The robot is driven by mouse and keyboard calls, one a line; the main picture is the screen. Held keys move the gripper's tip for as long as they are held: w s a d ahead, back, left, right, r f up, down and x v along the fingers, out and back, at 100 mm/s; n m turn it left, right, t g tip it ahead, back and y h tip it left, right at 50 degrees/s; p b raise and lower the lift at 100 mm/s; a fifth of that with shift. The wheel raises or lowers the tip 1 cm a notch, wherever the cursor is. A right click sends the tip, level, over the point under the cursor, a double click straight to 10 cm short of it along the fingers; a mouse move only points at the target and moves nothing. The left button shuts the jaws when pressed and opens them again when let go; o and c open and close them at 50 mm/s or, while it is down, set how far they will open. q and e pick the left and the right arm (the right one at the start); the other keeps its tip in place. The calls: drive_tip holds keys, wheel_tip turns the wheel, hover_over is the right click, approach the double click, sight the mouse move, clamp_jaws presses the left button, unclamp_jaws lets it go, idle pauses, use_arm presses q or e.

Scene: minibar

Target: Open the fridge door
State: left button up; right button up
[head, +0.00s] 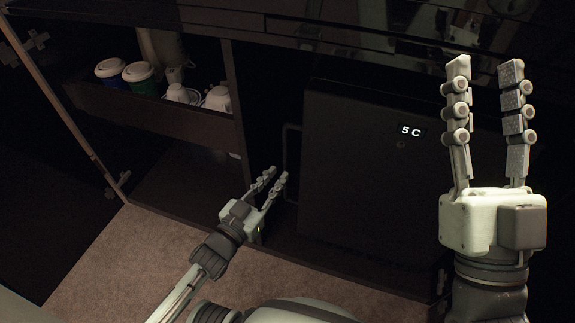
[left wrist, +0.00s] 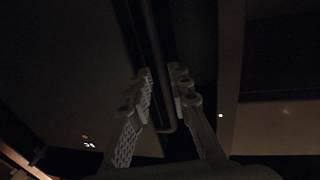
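The fridge door (head: 350,185) is a dark panel with a lit "5 C" display (head: 410,131), and it looks closed. Its dark upright handle (head: 291,150) runs along the door's left edge. My left gripper (head: 273,175) is open and empty, its fingertips just left of the handle's lower part. In the left wrist view the handle (left wrist: 158,50) appears in the gap between the two fingers (left wrist: 162,72); contact cannot be told in the dim light. My right gripper (head: 485,65) is open and empty, raised in front of the door's right side.
Left of the fridge is an open cabinet with a shelf (head: 160,115) holding lidded cups (head: 139,78) and white cups (head: 217,98). Its open door (head: 60,100) stands at the far left. A dark counter (head: 330,40) runs above. The brown carpet (head: 110,250) in front is clear.

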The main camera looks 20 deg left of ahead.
sight(284, 167)
use_arm(q)
drive_tip(key=shift+b+x, duration=0.3)
drive_tip(key=shift+x, duration=2.3)
clamp_jaws()
